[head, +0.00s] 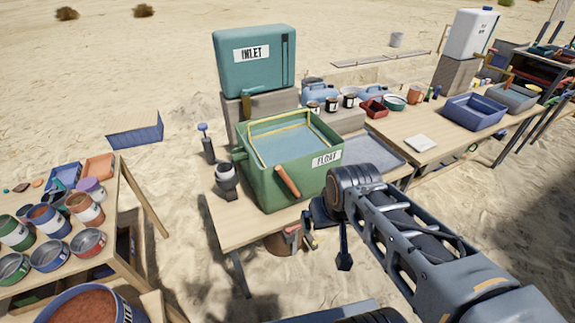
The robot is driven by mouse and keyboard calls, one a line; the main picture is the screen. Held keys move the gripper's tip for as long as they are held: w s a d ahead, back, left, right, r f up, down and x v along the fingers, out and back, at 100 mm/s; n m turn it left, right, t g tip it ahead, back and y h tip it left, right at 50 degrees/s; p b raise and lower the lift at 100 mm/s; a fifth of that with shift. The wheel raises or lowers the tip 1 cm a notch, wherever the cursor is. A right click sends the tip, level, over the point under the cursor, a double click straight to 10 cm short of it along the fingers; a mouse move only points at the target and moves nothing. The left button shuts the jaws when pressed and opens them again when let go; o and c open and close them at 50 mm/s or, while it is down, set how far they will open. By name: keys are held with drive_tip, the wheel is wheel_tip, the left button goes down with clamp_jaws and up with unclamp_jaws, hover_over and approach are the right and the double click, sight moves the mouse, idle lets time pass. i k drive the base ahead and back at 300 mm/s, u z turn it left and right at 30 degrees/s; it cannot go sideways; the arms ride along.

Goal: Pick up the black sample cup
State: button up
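Several small dark cups with pale labels stand in a row on the table behind the green float tub; one is a dark cup (331,104) in the middle of the row. I cannot tell which of them is the black sample cup. My gripper (332,235) hangs at the front right corner of the green tub, well in front of these cups and apart from them. Its dark parts show below the wrist, but the fingers are partly hidden by the arm. I see nothing held in it.
The green float tub (258,187) with an orange-handled tool stands between my gripper and the cups. A teal inlet tank (254,75) rises behind. A grey tray (372,152) lies right of the tub. Paint cans (49,220) crowd the left table.

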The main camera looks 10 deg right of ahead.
sight(314, 105)
drive_tip(key=z, duration=1.8)
drive_tip(key=i, duration=2.05)
drive_tip(key=u, duration=3.2)
drive_tip(key=i, duration=0.45)
drive_tip(key=z, duration=0.05)
